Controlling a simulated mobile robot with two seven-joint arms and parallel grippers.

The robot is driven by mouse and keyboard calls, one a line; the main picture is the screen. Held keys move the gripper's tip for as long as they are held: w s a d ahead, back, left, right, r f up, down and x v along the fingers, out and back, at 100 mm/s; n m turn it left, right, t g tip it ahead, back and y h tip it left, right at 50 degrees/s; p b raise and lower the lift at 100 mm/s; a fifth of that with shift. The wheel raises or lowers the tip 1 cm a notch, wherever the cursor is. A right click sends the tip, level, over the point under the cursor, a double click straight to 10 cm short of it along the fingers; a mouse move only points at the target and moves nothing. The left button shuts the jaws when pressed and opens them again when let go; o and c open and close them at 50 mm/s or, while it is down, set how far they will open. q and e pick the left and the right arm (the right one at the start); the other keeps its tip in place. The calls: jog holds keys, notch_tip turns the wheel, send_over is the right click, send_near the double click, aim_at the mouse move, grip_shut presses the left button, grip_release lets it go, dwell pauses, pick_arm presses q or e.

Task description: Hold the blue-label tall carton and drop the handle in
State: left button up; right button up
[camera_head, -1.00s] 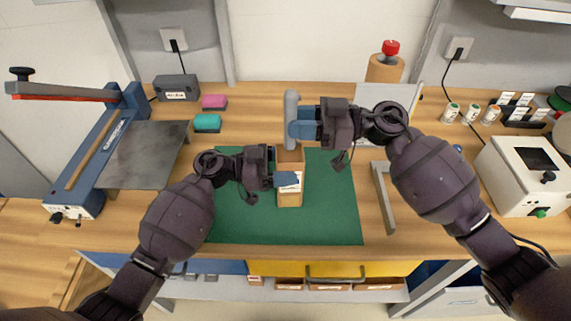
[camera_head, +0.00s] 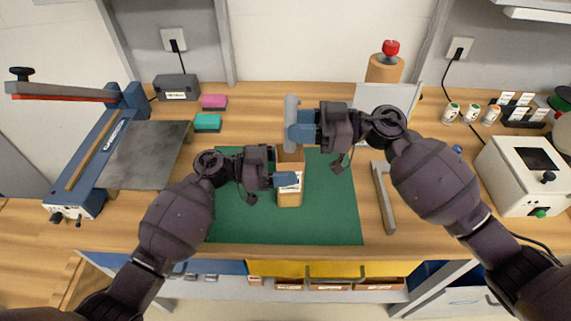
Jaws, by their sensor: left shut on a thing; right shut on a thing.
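The tall carton (camera_head: 290,200) is a narrow brown box with a pale label, standing on the green mat (camera_head: 325,215). My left gripper (camera_head: 286,180) is shut on it from the left, its blue fingers across the label and hiding part of it. The handle (camera_head: 291,108) is a grey, rounded bar. My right gripper (camera_head: 299,131) is shut on it from the right and holds it upright at the far end of the carton. The handle's lower end is at the carton's top opening; I cannot tell how far inside it is.
A blue paper trimmer (camera_head: 95,165) stands at left. Teal (camera_head: 208,122) and pink (camera_head: 213,101) blocks lie behind the mat. A grey angle bar (camera_head: 384,195) lies right of the mat, and a white device (camera_head: 520,180) stands at far right.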

jog(key=shift+f, duration=1.8)
jog(key=o, duration=1)
jog(key=shift+d, duration=0.1)
jog(key=d, duration=1.1)
jog(key=shift+d, duration=0.4)
pick_arm(q)
jog(key=o, duration=1)
